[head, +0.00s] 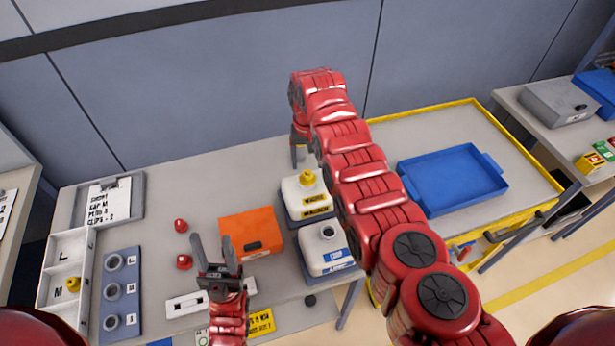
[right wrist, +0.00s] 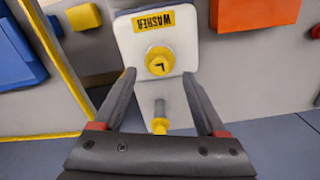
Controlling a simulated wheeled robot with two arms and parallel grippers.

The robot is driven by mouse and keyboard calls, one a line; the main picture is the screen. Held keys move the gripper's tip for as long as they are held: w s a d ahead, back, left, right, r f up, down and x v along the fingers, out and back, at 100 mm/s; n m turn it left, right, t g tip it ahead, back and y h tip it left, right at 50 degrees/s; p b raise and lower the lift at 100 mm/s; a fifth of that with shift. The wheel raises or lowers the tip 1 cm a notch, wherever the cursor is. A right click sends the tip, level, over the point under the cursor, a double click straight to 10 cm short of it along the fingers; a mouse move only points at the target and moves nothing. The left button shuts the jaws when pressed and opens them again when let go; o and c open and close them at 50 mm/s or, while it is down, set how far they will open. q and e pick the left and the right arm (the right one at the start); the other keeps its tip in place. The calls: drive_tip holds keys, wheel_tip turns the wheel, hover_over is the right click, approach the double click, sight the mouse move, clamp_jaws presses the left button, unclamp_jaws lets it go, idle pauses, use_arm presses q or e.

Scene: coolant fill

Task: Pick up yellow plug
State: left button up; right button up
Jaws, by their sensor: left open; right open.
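A yellow plug (head: 307,177) sits on top of the white washer container (head: 292,199). In the right wrist view the plug (right wrist: 159,61) carries a letter L and lies beyond my open fingertips. My right gripper (head: 300,156) is open and empty, behind the container and partly hidden by its arm. In the wrist view a thin grey pin with a yellow end (right wrist: 159,126) shows between the fingers; I cannot tell its depth. My left gripper (head: 212,246) is open and empty over the table.
A second white container (head: 325,262) stands in front of the washer container. An orange box (head: 251,233) is left of them. Two red caps, one of them here (head: 181,225), and a blue rack (head: 122,292) are further left. A blue tray (head: 455,180) lies on the yellow-edged cart.

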sight(308, 173)
drive_tip(key=f+b, duration=0.4)
drive_tip(key=f, duration=0.1)
drive_tip(key=shift+w+f+b, duration=0.25)
drive_tip(key=shift+b, duration=0.1)
drive_tip(key=shift+r, duration=0.1)
clamp_jaws()
